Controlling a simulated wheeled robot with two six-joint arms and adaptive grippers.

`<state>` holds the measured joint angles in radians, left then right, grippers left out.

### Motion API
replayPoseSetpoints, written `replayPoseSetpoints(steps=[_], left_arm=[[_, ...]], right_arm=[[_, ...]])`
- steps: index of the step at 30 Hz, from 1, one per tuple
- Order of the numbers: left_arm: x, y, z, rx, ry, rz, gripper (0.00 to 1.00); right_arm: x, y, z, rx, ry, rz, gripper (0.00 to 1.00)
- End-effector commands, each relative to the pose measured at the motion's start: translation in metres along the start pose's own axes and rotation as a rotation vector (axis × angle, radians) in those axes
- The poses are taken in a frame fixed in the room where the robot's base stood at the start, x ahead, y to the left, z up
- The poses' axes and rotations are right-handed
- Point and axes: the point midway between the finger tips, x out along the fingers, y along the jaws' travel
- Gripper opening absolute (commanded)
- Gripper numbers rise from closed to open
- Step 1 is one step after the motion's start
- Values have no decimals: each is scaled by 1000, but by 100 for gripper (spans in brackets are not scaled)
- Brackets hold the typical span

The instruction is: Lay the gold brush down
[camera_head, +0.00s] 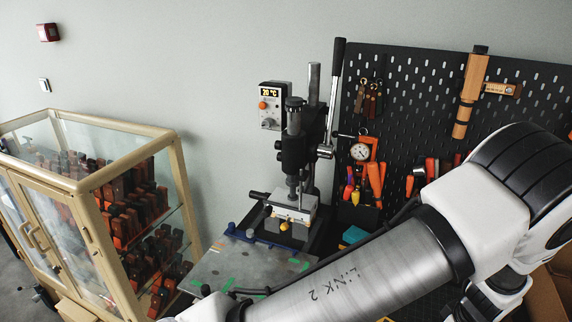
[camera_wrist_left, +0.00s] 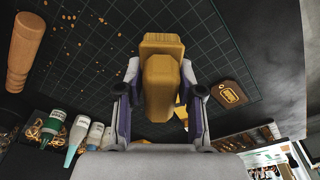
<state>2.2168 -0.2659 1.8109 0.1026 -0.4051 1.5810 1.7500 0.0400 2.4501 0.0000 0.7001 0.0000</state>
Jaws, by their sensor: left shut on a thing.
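In the left wrist view my left gripper (camera_wrist_left: 160,85) is shut on a gold-brown, blocky thing, which I take to be the gold brush (camera_wrist_left: 162,80). One finger is on each side of it. It is above a dark gridded mat (camera_wrist_left: 215,45); I cannot tell whether it touches the mat. Its bristles cannot be made out. Neither gripper shows in the head view.
A wooden handle (camera_wrist_left: 25,50) and gold flecks are at the left of the mat. A brown tag (camera_wrist_left: 229,94) lies right of the gripper. The head view shows the press (camera_head: 293,160), glass cabinet (camera_head: 178,175) and pegboard (camera_head: 420,75).

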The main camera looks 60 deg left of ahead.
Motion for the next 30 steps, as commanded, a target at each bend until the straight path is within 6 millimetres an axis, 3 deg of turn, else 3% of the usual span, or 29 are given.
replayPoseSetpoints(steps=[30], left_arm=[[25,0,3,0,0,1,0]], right_arm=[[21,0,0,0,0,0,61]])
